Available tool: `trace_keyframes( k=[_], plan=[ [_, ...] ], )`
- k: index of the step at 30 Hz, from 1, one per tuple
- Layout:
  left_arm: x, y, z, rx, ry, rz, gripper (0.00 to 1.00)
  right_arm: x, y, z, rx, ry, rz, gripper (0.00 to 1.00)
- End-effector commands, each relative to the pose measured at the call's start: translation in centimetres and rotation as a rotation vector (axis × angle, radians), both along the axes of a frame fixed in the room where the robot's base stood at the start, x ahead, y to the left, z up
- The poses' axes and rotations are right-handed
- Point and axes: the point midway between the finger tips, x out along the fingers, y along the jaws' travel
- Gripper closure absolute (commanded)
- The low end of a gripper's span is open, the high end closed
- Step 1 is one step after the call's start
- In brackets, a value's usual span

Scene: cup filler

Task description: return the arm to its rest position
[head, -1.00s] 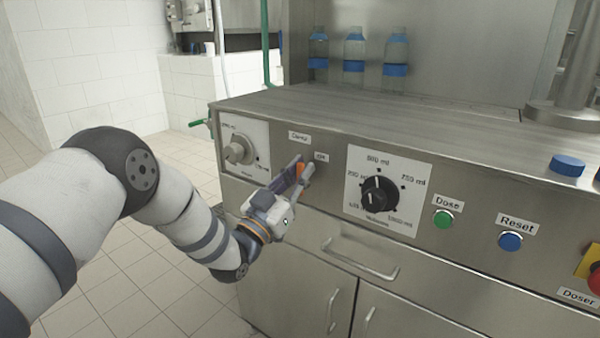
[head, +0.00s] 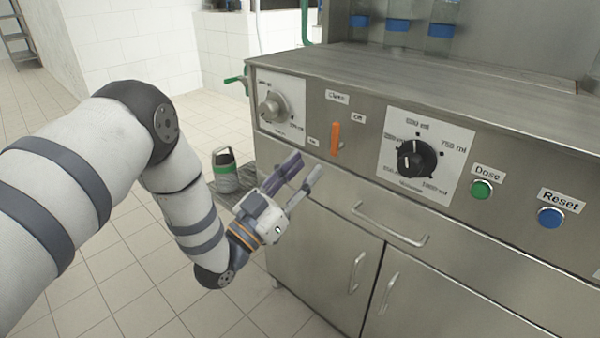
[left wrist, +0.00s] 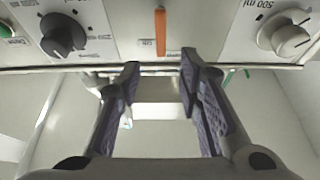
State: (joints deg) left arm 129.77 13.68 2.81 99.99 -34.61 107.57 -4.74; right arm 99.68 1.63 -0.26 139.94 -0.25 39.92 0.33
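My left gripper (head: 304,173) is in front of the machine's control panel, below and left of the orange switch lever (head: 336,138). Its two fingers are apart with nothing between them, and it does not touch the panel. In the left wrist view the open fingers (left wrist: 159,85) point towards the panel, and the orange lever (left wrist: 160,32) shows beyond them. My left arm reaches in from the left of the head view. My right gripper is not in view.
The steel panel carries a left knob (head: 272,107), a black dose dial (head: 414,158), a green button (head: 481,189) and a blue button (head: 551,217). A drawer handle (head: 389,224) sticks out below. The tiled floor is open at left.

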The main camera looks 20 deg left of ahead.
Motion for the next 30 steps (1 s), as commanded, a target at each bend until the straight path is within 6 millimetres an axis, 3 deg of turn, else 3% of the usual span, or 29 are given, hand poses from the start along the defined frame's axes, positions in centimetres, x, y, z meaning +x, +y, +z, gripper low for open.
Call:
trace_keyframes(
  k=[16,17,20,23,25,27,29,30],
  plan=[
    [-0.8,0.2,-0.6,0.002,0.017,0.002,0.68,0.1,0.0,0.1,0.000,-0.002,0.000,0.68],
    [-0.9,0.1,-1.2,0.006,0.048,0.004,0.68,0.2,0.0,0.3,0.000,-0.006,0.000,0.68],
    [-2.7,-0.5,-5.9,0.036,0.287,0.027,0.68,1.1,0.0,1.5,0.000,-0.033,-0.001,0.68],
    [-8.0,-1.0,-13.2,0.090,0.669,0.060,0.68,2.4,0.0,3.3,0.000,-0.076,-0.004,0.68],
    [-13.5,-0.9,-17.5,0.127,0.929,0.083,0.68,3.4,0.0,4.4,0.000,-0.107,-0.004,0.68],
    [-19.7,-0.5,-20.5,0.166,1.176,0.107,0.68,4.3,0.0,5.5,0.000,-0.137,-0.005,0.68],
    [-25.5,-0.1,-22.0,0.199,1.374,0.127,0.68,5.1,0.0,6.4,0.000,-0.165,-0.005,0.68],
    [-29.4,0.2,-22.5,0.219,1.503,0.142,0.68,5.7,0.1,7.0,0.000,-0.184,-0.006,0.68]
  ],
)
